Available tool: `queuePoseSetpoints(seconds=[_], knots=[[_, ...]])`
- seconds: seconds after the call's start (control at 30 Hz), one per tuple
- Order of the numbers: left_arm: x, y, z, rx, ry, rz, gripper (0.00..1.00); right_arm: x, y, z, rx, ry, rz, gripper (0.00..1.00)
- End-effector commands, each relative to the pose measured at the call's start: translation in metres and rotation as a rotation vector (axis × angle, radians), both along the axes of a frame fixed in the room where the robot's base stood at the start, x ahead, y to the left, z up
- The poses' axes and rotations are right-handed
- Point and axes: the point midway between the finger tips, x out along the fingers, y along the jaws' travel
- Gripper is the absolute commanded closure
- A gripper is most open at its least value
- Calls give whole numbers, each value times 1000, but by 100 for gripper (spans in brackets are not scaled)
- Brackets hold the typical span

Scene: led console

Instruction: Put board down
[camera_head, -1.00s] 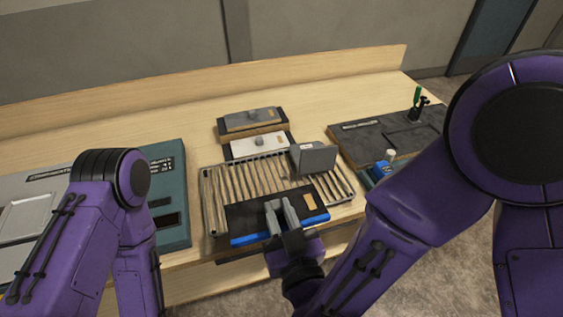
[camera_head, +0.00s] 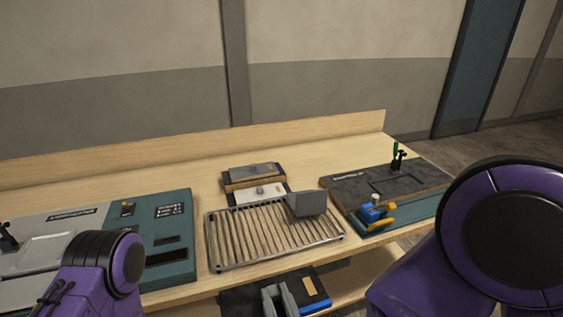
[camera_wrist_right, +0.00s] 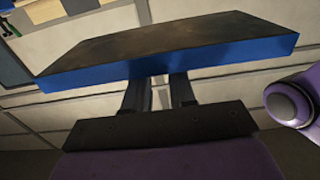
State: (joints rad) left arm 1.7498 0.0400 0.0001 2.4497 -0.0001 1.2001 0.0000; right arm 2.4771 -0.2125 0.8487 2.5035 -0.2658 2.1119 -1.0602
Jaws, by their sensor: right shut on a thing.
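The board (camera_head: 240,299) is a dark flat piece with a blue edge, low at the bottom of the head view, in front of the workbench edge. My right gripper (camera_head: 279,296) is shut on it. In the right wrist view the board (camera_wrist_right: 170,52) lies across both fingers of the right gripper (camera_wrist_right: 160,92), its blue edge facing the camera. A slatted metal rack (camera_head: 270,240) lies on the bench, with a small grey block (camera_head: 307,204) at its right end. My left arm shows at the lower left, but its gripper is out of view.
A teal and grey console (camera_head: 178,262) stands left of the rack. A dark fixture board (camera_head: 385,186) and a blue clamp (camera_head: 376,213) are at the right. Two small blocks (camera_head: 255,180) sit behind the rack. A lower shelf (camera_head: 340,283) shows under the bench top.

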Motion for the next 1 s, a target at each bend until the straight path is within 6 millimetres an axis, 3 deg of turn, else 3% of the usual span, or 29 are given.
queuePoseSetpoints(seconds=[0.17,0.47,0.67,0.8,1.0], knots=[[0,0,-1,0,0,0,57,13,-8,2,2,-2,-1,100],[0,0,-20,0,0,0,57,49,-49,-26,-1,0,-73,100],[0,0,-42,0,0,0,57,77,-95,-63,-2,0,-144,100],[0,0,-63,0,0,0,57,95,-141,-100,-4,1,-213,100],[0,0,-88,0,0,0,57,104,-199,-148,-2,2,-307,100]])
